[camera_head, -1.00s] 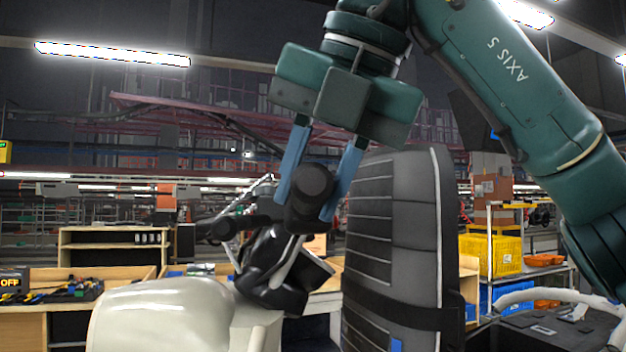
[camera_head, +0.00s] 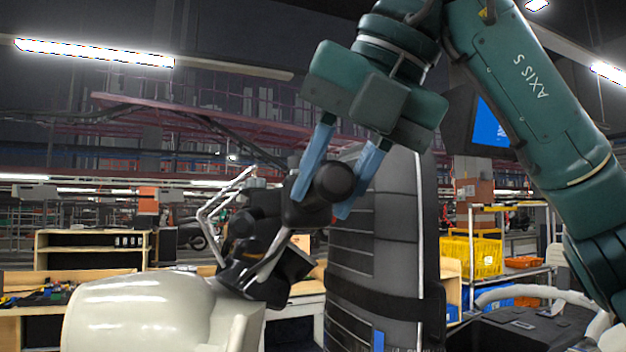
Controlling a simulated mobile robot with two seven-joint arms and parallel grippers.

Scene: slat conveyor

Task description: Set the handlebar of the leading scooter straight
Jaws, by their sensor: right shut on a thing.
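The leading scooter's black handlebar (camera_head: 268,232) is in the middle of the head view, with its round grip end (camera_head: 334,181) facing me. My right gripper (camera_head: 322,204) reaches down from above, and its two blue fingers are shut on the handlebar at this grip. The handlebar's far end is partly hidden behind the near grip. Thin metal rods (camera_head: 212,212) stand up behind it. My left gripper is not in view.
A yellow crate (camera_head: 474,256) stands on a cart at the right. A wooden shelf (camera_head: 92,244) and a workbench are at the left behind the scooter. A blue screen (camera_head: 489,124) hangs behind my right arm. Another scooter's pale frame shows at lower right.

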